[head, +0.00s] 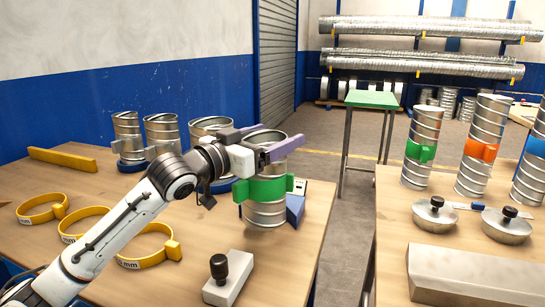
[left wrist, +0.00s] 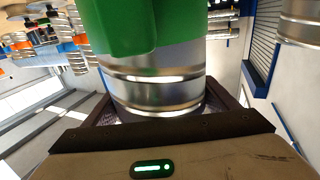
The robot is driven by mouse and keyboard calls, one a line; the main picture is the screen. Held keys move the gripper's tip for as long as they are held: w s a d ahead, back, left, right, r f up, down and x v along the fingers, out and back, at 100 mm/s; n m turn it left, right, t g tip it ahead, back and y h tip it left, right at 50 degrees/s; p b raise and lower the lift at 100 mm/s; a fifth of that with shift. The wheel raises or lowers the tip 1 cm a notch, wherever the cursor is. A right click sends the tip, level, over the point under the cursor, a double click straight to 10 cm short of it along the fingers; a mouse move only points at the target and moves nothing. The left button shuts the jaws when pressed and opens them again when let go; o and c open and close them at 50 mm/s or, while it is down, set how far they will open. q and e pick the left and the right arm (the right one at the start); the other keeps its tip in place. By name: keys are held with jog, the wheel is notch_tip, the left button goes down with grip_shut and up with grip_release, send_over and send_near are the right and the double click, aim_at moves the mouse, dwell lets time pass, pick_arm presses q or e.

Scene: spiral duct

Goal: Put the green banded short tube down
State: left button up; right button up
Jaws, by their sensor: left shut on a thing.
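The green banded short tube (head: 265,213) is a silver ribbed duct piece with a green clamp band around its middle. It stands upright near the right edge of the left table (head: 150,215). My left gripper (head: 263,143) is shut on its upper end, with purple-grey fingers on either side. I cannot tell whether its bottom touches the table. In the left wrist view the tube (left wrist: 155,85) fills the space between the fingers, with its green band (left wrist: 118,25) at the top. My right gripper is not in view.
Behind my arm stand several silver tubes (head: 128,135). Yellow rings (head: 148,250) lie at the left front, and a grey block with a black knob (head: 228,280) lies in front. A blue wedge-like thing (head: 295,209) is close behind the tube. The right table (head: 390,210) holds banded tubes and knobbed lids.

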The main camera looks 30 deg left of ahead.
aim_at(239, 183)
pick_arm(q)
notch_tip(239, 183, down, 3)
jog(key=shift+f, duration=0.1)
jog(key=o, duration=1.7)
jog(key=shift+f, duration=0.1)
jog(key=s, duration=0.3)
jog(key=s+a+b, duration=0.1)
jog(key=s, duration=0.2)
jog(key=s+b, duration=0.1)
jog(key=s, duration=0.3)
jog(key=shift+a+f, duration=0.15)
jog(key=shift+a, duration=0.1)
jog(key=shift+s+a, duration=0.15)
jog(key=shift+s, duration=0.75)
